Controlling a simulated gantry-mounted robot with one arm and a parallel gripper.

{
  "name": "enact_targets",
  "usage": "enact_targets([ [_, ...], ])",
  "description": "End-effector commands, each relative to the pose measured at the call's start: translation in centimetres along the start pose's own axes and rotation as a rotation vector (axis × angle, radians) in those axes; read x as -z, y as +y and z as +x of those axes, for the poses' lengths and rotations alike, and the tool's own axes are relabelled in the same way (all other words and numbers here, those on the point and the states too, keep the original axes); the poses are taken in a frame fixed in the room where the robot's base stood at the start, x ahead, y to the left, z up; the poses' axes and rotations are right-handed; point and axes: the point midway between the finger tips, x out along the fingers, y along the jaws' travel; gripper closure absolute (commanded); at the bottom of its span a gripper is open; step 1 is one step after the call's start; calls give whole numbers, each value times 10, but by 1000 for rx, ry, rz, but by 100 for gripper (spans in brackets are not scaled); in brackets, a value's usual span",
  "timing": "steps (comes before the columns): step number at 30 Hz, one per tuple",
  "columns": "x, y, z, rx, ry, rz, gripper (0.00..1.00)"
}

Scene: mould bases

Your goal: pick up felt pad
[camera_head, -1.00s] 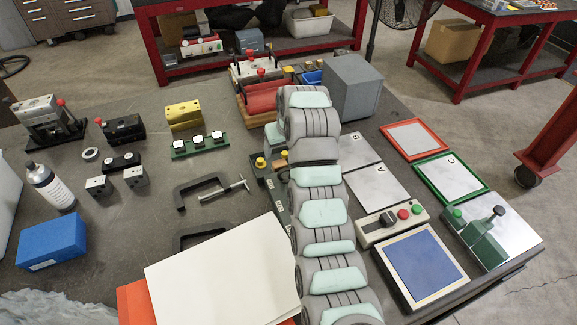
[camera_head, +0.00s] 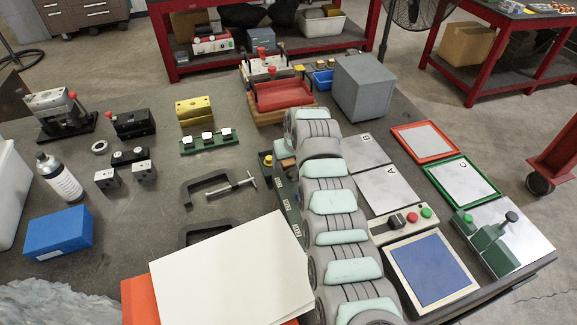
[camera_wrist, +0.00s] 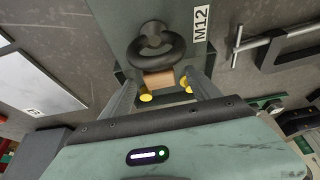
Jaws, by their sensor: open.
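A small tan block (camera_wrist: 159,79), which may be the felt pad, shows in the wrist view between the fingers of my gripper (camera_wrist: 162,86). My gripper is open, and I cannot tell whether either finger touches the block. A dark ring-shaped part (camera_wrist: 152,43) lies just beyond the block on a grey-green labelled rack (camera_wrist: 190,55) marked M12. Small yellow knobs (camera_wrist: 146,98) show close to the fingers. In the head view the labelled rack (camera_head: 284,196) runs along the left of my arm, which hides my gripper.
A C-clamp (camera_head: 205,188) lies left of the rack. A red-topped fixture (camera_head: 283,95) and a grey block (camera_head: 361,88) stand behind. Plates A (camera_head: 384,188) and B (camera_head: 362,151) lie right of my arm. White sheets (camera_head: 235,270) cover the near table.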

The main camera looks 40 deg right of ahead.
Motion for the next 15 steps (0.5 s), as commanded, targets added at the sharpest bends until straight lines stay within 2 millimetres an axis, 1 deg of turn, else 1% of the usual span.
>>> enact_targets([
  [3,0,0,10,0,-2,-2,29],
  [6,1,0,14,-2,-1,-2,29],
  [15,1,0,18,-1,2,0,29],
])
